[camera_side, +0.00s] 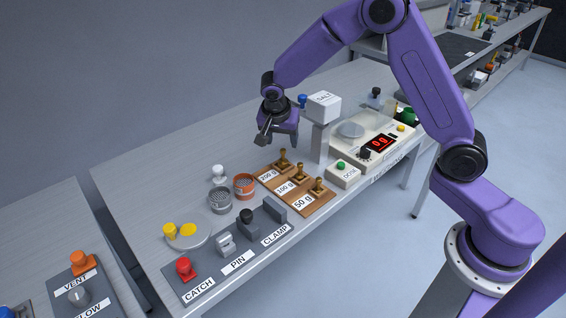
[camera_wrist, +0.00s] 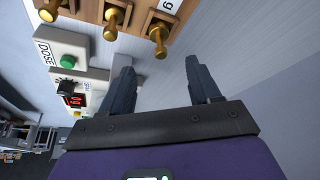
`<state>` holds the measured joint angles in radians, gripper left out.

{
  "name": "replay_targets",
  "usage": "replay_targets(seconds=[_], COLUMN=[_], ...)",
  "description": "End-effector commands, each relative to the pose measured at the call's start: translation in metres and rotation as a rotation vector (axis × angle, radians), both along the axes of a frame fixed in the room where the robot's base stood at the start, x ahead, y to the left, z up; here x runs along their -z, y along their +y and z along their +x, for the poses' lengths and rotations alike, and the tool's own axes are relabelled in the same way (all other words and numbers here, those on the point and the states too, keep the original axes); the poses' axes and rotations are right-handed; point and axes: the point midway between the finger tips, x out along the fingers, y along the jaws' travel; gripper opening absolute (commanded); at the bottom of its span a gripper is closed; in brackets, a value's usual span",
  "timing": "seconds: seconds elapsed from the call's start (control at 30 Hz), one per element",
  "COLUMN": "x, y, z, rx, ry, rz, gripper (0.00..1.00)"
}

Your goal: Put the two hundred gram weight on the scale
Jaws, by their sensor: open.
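The two hundred gram weight (camera_side: 283,158) is a brass knobbed piece standing at the "200 g" label on a wooden board (camera_side: 322,206). The 100 g weight (camera_side: 299,172) and 50 g weight (camera_side: 318,186) stand beside it on the same board. In the wrist view a brass weight (camera_wrist: 159,40) shows just beyond the fingers. The scale (camera_side: 372,140) has a round pale pan (camera_side: 351,130), which looks empty, and a red display reading 0 g. My gripper (camera_side: 264,134) is open and empty, above and a little left of the 200 g weight. It also shows in the wrist view (camera_wrist: 160,80).
A salt hopper (camera_side: 323,107) on a post stands between the board and the scale. A DOSE box (camera_side: 344,175) with a green button is in front.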

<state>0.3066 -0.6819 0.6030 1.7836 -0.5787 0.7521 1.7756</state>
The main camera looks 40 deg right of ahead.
Motion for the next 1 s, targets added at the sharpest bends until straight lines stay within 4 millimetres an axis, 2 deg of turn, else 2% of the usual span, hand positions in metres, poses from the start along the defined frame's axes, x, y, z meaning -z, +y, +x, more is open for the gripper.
replay_targets(seconds=[0.13,0.4,0.7,1.0], x=[0.022,0.037,0.073,0.080], y=[-0.008,-0.013,-0.024,-0.027], z=[0.005,0.009,0.018,0.020], rx=[0.001,0.000,-0.001,0.000], ry=[0.002,0.000,0.002,-0.001], rz=[0.000,0.000,0.000,0.001], gripper=[0.62,0.62,0.62,0.62])
